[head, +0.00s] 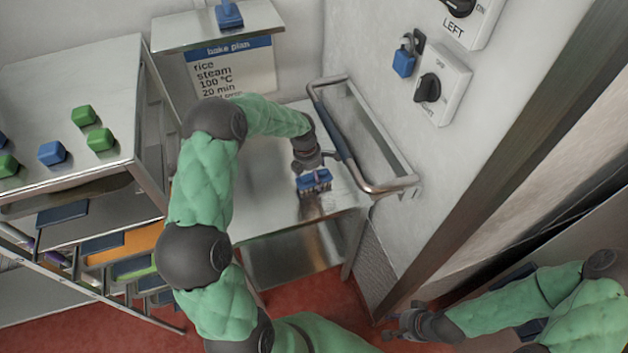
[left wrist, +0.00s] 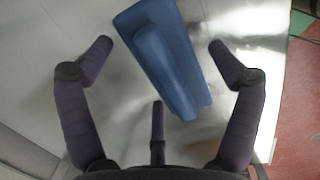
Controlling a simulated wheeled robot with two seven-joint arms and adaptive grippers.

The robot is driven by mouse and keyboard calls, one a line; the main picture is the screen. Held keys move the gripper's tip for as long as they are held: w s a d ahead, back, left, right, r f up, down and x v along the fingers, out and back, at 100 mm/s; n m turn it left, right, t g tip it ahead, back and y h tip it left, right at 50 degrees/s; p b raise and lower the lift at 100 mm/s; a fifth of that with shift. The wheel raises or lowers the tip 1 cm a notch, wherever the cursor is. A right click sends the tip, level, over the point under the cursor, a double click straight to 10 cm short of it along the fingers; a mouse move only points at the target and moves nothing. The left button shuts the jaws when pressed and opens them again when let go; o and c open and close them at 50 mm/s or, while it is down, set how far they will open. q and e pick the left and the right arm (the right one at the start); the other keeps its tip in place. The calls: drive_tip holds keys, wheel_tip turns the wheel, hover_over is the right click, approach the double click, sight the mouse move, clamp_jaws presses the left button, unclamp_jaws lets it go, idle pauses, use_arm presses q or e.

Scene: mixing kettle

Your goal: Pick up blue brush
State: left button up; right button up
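The blue brush (head: 315,180) lies on the metal table (head: 265,205), bristles down, close to the table's right side. In the left wrist view the blue brush (left wrist: 163,58) shows its block and raised handle, set diagonally. My left gripper (head: 312,162) is just above and behind it. In the left wrist view my left gripper (left wrist: 160,60) has its fingers spread wide on both sides of the brush, touching nothing that I can see. My right gripper (head: 398,328) is low at the right, away from the table; its fingers are too small to judge.
A metal rail with a blue grip (head: 335,130) stands at the table's right edge, close to my left gripper. A steel cabinet (head: 70,75) with green and blue blocks stands at the left. A shelf (head: 190,28) holds another blue object (head: 229,14). Wall switches (head: 440,85) are at the right.

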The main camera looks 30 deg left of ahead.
use_arm(q)
drive_tip(key=c, duration=0.8)
drive_tip(key=shift+c, duration=0.2)
drive_tip(key=shift+r, duration=0.1)
drive_tip(key=shift+s+a+r, duration=0.1)
drive_tip(key=shift+r, duration=0.15)
wheel_tip(320, 180, up, 6)
drive_tip(key=shift+r+p, duration=0.25)
drive_tip(key=shift+p, duration=0.25)
drive_tip(key=s+a, duration=1.2)
drive_tip(key=s, duration=0.3)
drive_tip(key=shift+a, duration=0.4)
drive_tip(key=shift+f, duration=0.1)
drive_tip(key=o, duration=0.3)
drive_tip(key=shift+c, duration=0.6)
